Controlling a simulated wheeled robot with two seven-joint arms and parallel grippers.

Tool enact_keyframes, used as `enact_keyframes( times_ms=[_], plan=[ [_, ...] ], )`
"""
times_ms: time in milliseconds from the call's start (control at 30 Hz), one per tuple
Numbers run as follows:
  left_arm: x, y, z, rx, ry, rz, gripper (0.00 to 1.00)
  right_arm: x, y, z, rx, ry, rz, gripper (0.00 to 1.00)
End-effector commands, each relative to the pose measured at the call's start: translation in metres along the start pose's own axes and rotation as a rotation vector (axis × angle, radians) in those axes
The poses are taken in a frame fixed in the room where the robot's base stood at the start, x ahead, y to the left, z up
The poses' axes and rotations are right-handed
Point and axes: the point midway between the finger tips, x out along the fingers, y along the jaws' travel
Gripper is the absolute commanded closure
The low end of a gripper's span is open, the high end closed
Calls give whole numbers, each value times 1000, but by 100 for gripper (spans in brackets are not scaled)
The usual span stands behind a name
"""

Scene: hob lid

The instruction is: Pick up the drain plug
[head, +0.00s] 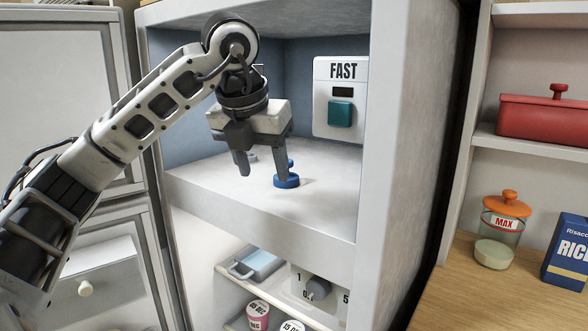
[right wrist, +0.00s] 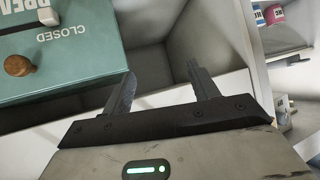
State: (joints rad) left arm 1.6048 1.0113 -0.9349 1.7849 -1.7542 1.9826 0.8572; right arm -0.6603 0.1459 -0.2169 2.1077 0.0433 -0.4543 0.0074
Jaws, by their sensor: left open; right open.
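The drain plug appears to be the small blue round piece with a knob (head: 287,181) on the pale shelf of the open compartment in the head view. My left gripper (head: 262,174) is open and points down over that shelf. Its right finger overlaps the blue piece in the picture and hides part of it; I cannot tell whether they touch. Its left finger is apart from it, to the left. My right gripper (right wrist: 160,76) is open and empty in the right wrist view; it is out of the head view.
A small grey piece (head: 251,157) sits behind my left fingers, partly hidden. A teal box marked CLOSED (right wrist: 75,50) with a brown knob is near my right gripper. The shelf's right part is clear.

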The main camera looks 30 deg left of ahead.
Motion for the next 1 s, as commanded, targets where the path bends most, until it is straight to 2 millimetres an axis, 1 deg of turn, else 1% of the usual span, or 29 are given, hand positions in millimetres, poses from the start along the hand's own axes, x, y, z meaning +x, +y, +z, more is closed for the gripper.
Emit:
enact_keyframes(
  times_ms=[33, 200, 367, 467, 667, 733, 800, 900, 1000],
  plan=[
    [2, -1, 11, -1, 4, -2, 48, -4, -1, 0, -1, -10, 1, 41],
    [14, -1, 40, -1, 3, -2, 48, -9, -1, 8, -12, -41, 6, 41],
    [21, -1, 53, 1, 1, -3, 48, -9, 1, 12, -22, -55, 8, 41],
    [23, -1, 58, 2, 1, -2, 48, -9, 2, 9, -27, -52, 9, 41],
    [34, -2, 89, 0, 2, -2, 48, -13, 2, -3, -34, -42, 12, 41],
    [49, 0, 88, 2, 5, 0, 48, -11, 3, 0, -35, -42, 13, 41],
    [58, -1, 88, 3, 3, 0, 48, -10, 4, 1, -35, -43, 14, 41],
    [65, -1, 87, 3, 1, -1, 48, -10, 4, 0, -34, -43, 15, 41],
    [67, -1, 88, 3, -1, -2, 48, -9, 3, 0, -28, -42, 16, 41]
  ],
)
